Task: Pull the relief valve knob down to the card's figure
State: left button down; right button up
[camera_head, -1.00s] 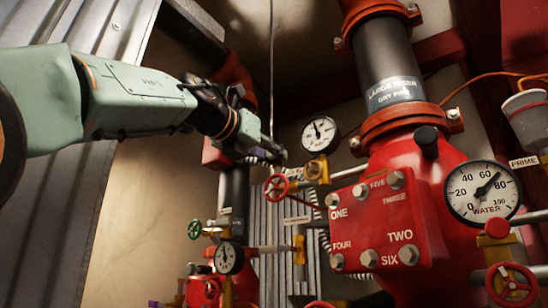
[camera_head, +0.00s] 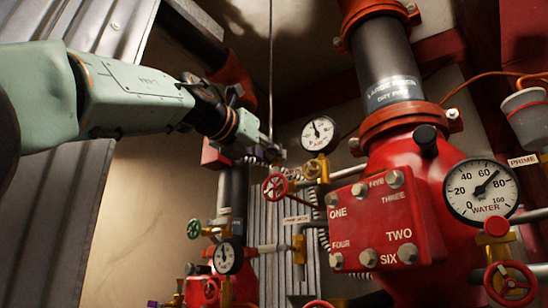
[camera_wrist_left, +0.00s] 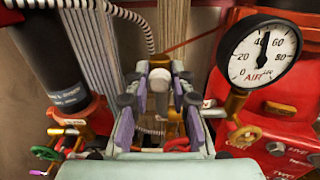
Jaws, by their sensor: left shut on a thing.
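My left gripper (camera_head: 274,152) reaches in from the left to the air gauge's left side. In the left wrist view its fingers (camera_wrist_left: 158,95) are closed around a pale, round-topped knob (camera_wrist_left: 159,82), which I take to be the relief valve knob. The fingers hide its lower part. The white air gauge (camera_head: 319,133) is just right of the gripper. It also shows in the left wrist view (camera_wrist_left: 260,54), its needle pointing nearly straight up, between 40 and 60. I cannot make out a card with a figure. My right gripper is not in view.
A red valve body (camera_head: 387,222) with numbered bolts fills the right, beside a water gauge (camera_head: 482,191). A red handwheel (camera_head: 275,187) is just below my left gripper. A thin line (camera_head: 271,60) hangs above it. Pipes and a smaller gauge (camera_head: 228,257) stand lower left.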

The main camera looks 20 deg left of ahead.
pick_arm(q)
jog(key=shift+s+f, duration=0.2)
jog(key=shift+f, duration=0.15)
